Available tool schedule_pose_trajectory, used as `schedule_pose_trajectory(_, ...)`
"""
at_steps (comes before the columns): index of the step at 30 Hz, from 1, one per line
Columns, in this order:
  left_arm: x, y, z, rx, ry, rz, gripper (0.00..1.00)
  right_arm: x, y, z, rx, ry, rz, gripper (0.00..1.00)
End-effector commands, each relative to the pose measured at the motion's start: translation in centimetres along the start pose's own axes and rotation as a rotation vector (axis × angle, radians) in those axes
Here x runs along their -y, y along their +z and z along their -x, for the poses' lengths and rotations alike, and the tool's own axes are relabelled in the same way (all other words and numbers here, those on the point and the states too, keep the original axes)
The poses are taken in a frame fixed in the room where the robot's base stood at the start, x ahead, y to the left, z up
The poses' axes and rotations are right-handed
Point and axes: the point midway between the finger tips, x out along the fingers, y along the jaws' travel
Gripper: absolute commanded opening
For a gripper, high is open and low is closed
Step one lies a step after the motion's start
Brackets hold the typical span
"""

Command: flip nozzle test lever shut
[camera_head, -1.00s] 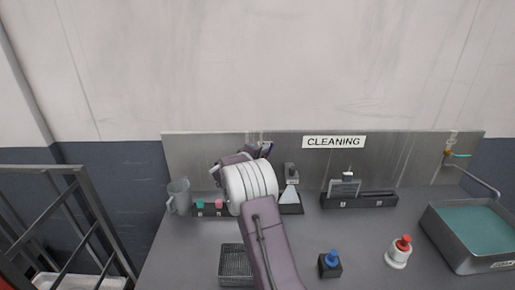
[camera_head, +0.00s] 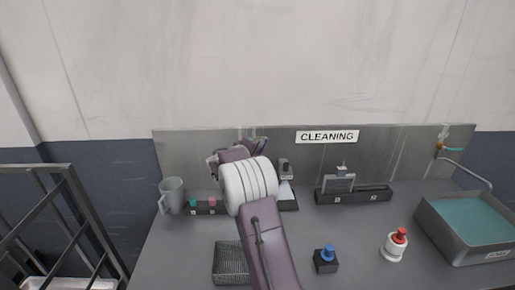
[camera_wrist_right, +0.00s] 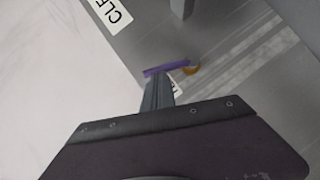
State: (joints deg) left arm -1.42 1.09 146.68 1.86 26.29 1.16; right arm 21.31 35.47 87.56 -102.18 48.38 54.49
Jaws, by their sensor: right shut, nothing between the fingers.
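My right gripper (camera_head: 262,142) is raised at the back panel, left of the CLEANING sign. In the right wrist view its fingers (camera_wrist_right: 157,92) are shut and empty. Just beyond their tips is a slim purple bar (camera_wrist_right: 162,69) with an orange-yellow piece (camera_wrist_right: 191,69) at one end, which looks like the nozzle test lever. I cannot tell whether the fingertips touch it. A white label partly shows behind the fingers. In the head view my right wrist and gripper hide this lever. My left gripper is out of view.
The CLEANING sign (camera_head: 327,136) is on the steel panel (camera_head: 395,145). A jug (camera_head: 172,194), a wire basket (camera_head: 231,262), a blue button (camera_head: 327,254), a red-topped bottle (camera_head: 396,243) and a basin of teal liquid (camera_head: 425,219) stand on the counter. A dark rack (camera_head: 354,195) stands at the back.

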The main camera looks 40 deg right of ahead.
Motion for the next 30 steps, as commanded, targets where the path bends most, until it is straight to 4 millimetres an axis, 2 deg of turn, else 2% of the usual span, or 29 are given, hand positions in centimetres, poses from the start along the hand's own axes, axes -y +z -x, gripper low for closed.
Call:
schedule_pose_trajectory(12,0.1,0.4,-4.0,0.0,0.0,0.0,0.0,-0.5,1.6,-1.1,0.0,-0.142,-0.236,0.0)
schedule_pose_trajectory(22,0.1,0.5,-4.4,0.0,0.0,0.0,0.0,-1.1,3.2,-2.0,0.001,-0.31,-0.501,0.0)
schedule_pose_trajectory(30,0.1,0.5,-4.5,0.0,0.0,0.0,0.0,-0.5,4.5,-2.9,-0.001,-0.417,-0.666,0.0)
